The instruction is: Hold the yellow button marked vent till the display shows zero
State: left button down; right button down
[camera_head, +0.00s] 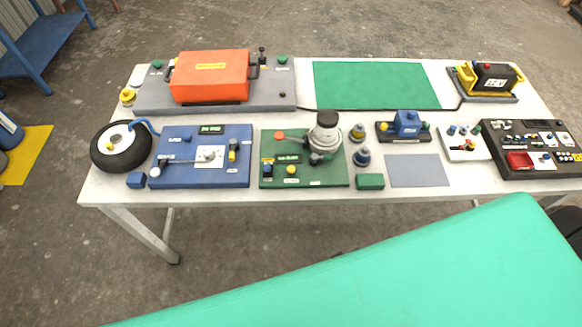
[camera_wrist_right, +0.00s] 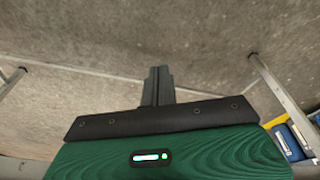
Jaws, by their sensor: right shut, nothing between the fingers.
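A green panel (camera_head: 335,176) stands at the front middle of the white table. It carries a yellow button (camera_head: 291,170) at its front, a small dark display (camera_head: 288,158) behind it, a red-orange knob (camera_head: 279,135) and a grey-white domed part (camera_head: 324,133). The labels and the display's reading are too small to make out, so I cannot tell which button is marked vent. My right gripper (camera_wrist_right: 158,86) is shut and empty in the right wrist view, over the concrete floor, away from the panel. My left gripper is not in view.
A blue panel (camera_head: 180,175) with its own display (camera_head: 211,129) and a wheel (camera_head: 121,148) are left of the green panel. An orange case (camera_head: 210,76) lies behind. Right are a green block (camera_head: 370,181), a grey mat (camera_head: 417,171) and a black panel (camera_head: 500,165).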

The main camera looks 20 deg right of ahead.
jog(key=w+d+r+n+t+h, duration=0.1)
jog(key=w+r+t, duration=0.15)
jog(key=r, duration=1.05)
jog(key=w+d+r+t, duration=0.1)
jog(key=w+r, duration=0.2)
jog(key=r, duration=1)
jog(key=w+d+r+n+t+h, duration=0.35)
jog(key=w+r+t, duration=0.25)
jog(key=w+r, duration=0.35)
jog(key=w+a+r+n+t+y, duration=0.45)
jog(key=r+n+y, duration=0.2)
jog(key=n, duration=0.55)
jog(key=w+a+r+n+t+y, duration=0.45)
jog(key=w+r+n, duration=0.2)
jog(key=n, duration=0.55)
jog(key=w+a+f+n+g+y, duration=0.1)
jog(key=a+f+n+g+y, duration=0.2)
jog(key=n, duration=0.5)
jog(key=a+f+n+g+y, duration=0.1)
jog(key=a+n+g+y, duration=0.35)
jog(key=n, duration=0.25)
jog(key=d+f+n+g+h, duration=0.3)
jog(key=f+n+g, duration=0.1)
jog(key=f+n, duration=0.1)
jog(key=w+d+f+n+g+h, duration=0.1)
jog(key=d+f+n+g+h, duration=0.2)
jog(key=f, duration=0.5)
jog(key=shift+w+n+g+h, duration=0.3)
jog(key=shift+n+g, duration=0.3)
jog(key=shift+n, duration=0.65)
